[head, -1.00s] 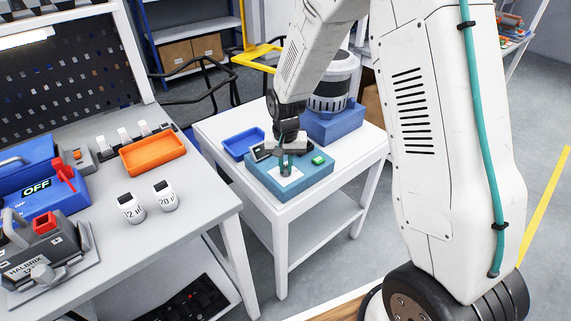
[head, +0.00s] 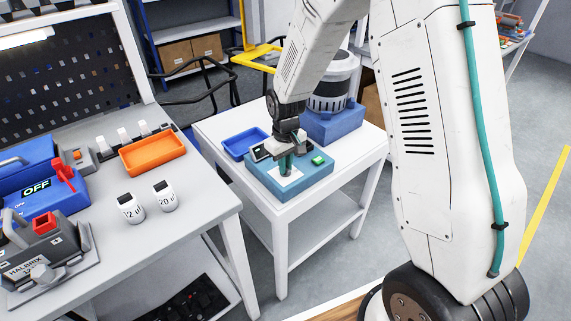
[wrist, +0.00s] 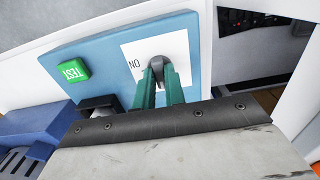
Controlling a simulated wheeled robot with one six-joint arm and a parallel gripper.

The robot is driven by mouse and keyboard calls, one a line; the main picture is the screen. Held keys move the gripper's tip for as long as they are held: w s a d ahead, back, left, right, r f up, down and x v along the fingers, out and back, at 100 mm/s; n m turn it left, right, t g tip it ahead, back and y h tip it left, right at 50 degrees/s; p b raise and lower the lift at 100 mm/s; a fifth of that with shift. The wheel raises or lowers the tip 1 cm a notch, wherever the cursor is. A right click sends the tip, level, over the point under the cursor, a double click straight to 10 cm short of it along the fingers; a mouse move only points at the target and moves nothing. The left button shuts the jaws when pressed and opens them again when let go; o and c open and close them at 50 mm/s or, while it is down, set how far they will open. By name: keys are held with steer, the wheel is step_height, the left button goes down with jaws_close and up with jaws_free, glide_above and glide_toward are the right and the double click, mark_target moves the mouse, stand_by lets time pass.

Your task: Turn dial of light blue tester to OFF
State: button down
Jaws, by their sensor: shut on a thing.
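The light blue tester (head: 312,181) lies on a small white side table. It has a white dial plate (head: 292,183), a green button and a small dark display. In the wrist view the tester (wrist: 110,62) shows its green TEST button (wrist: 72,70) and the white plate (wrist: 132,60) with the letters "NO", seen upside down or turned. The dark grey dial (wrist: 160,62) is on that plate. My gripper (wrist: 160,80) has green fingers and is shut on the dial. The rest of the plate's lettering is hidden. In the head view my gripper (head: 286,165) hides the dial.
A blue tray (head: 246,143) and a white and grey machine on a blue base (head: 330,126) stand close to the tester. The left bench holds an orange tray (head: 153,154), two white weights or jars (head: 165,196) and a blue device (head: 40,187) reading OFF.

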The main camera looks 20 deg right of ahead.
steer(key=shift+w, duration=0.15)
steer(key=c, duration=1.5)
jaws_free()
steer(key=shift+a, duration=0.1)
steer(key=shift+o, duration=0.2)
step_height(320, 180, up, 8)
steer(key=shift+f, duration=0.1)
steer(key=s+d+r+m, duration=0.1)
steer(key=s+r, duration=0.5)
steer(key=s, duration=0.4)
steer(key=s+d+r+m+t, duration=0.1)
steer(key=s+r, duration=0.5)
steer(key=s, duration=0.5)
steer(key=s+d+r+m, duration=0.1)
steer(key=s+r, duration=0.5)
steer(key=s, duration=0.4)
steer(key=shift+s+d+r+m, duration=0.25)
steer(key=shift+r+m, duration=0.05)
